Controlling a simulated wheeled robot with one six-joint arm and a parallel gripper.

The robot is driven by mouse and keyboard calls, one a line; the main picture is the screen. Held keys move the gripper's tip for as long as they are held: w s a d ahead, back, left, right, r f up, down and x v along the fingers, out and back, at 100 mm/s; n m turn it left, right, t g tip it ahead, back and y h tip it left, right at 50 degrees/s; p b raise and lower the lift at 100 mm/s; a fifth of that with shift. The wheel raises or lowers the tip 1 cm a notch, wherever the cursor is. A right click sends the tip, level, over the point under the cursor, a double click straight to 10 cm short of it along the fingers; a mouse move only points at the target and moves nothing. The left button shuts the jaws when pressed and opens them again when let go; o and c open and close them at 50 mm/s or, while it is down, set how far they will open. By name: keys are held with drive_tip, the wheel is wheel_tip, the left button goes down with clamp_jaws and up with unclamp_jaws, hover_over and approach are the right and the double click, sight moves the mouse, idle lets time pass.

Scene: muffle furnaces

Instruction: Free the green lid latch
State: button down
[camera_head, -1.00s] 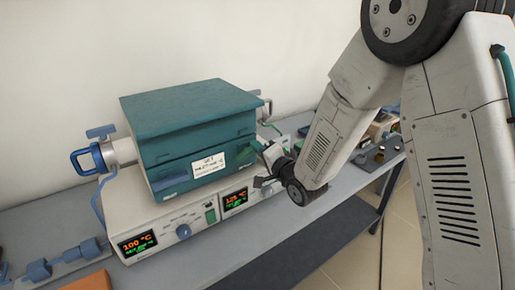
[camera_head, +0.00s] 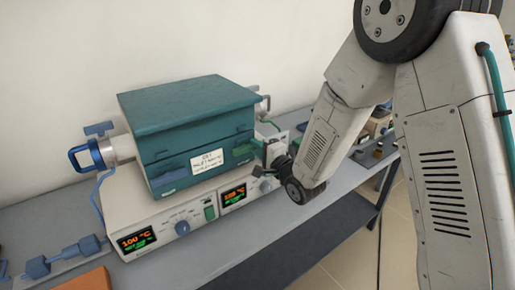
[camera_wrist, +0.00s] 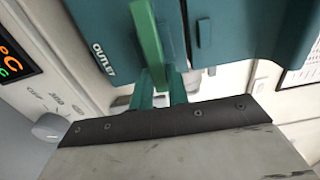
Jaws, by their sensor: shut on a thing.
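The green lid latch (camera_head: 243,150) is at the right end of the teal furnace box (camera_head: 190,145), on its front face. In the wrist view the green latch (camera_wrist: 148,40) is a bar running down from the top edge, beside the "OUTLET" lettering. My gripper (camera_head: 262,153) is at the box's right front corner, at the latch. It is shut on the green latch. The lid (camera_head: 185,104) looks closed.
A blue latch (camera_head: 174,176) is on the box's left front. The box sits on a white control base (camera_head: 183,228) with a knob and two lit displays. A blue handle (camera_head: 80,157) sticks out at the left. Bare bench (camera_head: 250,226) lies in front.

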drive_tip(key=c, duration=1.4)
unclamp_jaws()
drive_tip(key=shift+o, duration=0.2)
drive_tip(key=shift+s+d, duration=0.1)
drive_tip(key=v, duration=0.7)
drive_tip(key=shift+s, duration=0.3)
drive_tip(key=shift+d, duration=0.15)
